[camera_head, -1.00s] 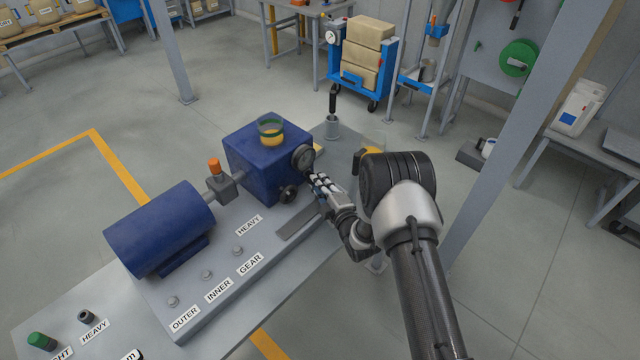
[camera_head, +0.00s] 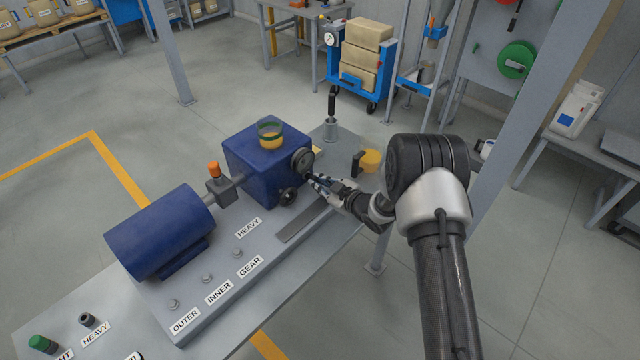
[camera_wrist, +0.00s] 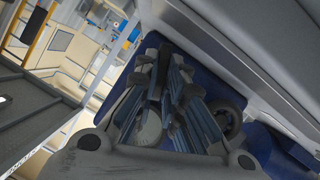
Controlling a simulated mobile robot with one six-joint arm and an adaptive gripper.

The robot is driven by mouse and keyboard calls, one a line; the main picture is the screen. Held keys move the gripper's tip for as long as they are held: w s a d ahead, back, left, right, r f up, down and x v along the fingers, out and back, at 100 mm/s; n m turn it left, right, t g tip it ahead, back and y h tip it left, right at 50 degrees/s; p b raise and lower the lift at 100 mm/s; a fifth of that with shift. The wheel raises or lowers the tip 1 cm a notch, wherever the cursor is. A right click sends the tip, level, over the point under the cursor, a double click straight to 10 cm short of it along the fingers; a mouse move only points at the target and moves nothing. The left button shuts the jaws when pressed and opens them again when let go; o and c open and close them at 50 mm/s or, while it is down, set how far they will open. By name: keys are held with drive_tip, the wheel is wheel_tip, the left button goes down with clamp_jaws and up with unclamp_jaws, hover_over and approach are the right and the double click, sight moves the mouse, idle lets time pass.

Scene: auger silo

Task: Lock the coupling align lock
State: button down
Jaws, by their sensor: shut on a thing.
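A blue gearbox (camera_head: 262,165) and a blue motor (camera_head: 160,232) stand on a grey bench, joined by a shaft. A grey block with an orange cap (camera_head: 214,170) sits on this shaft; no label names the align lock. The gearbox's right face has a dark round disc (camera_head: 302,160) and a smaller dark knob (camera_head: 288,197) below it. My gripper (camera_head: 312,178) is at this face, beside the disc, shut on a small part that its fingers mostly hide. In the wrist view, my fingers (camera_wrist: 165,88) are close together, with a pale round surface (camera_wrist: 150,128) between them.
A dark-handled tool stands in a grey cup (camera_head: 331,128) behind the gearbox. A glass with yellow contents (camera_head: 270,132) sits on the gearbox. Small bolts and labels line the bench front. A grey post (camera_head: 515,140) rises at right.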

drive_tip(key=shift+w+d+r+m+g+y+p, duration=0.1)
drive_tip(key=shift+m+g+y+p, duration=0.25)
drive_tip(key=shift+m, duration=0.4)
drive_tip(key=shift+w+m+g+y+p, duration=0.1)
drive_tip(key=shift+m+g+y+p, duration=0.1)
drive_tip(key=shift+m+g+y, duration=0.4)
drive_tip(key=shift+m+h, duration=0.25)
drive_tip(key=c, duration=2)
unclamp_jaws()
drive_tip(key=shift+o, duration=0.2)
drive_tip(key=shift+s, duration=0.1)
drive_tip(key=v, duration=1.2)
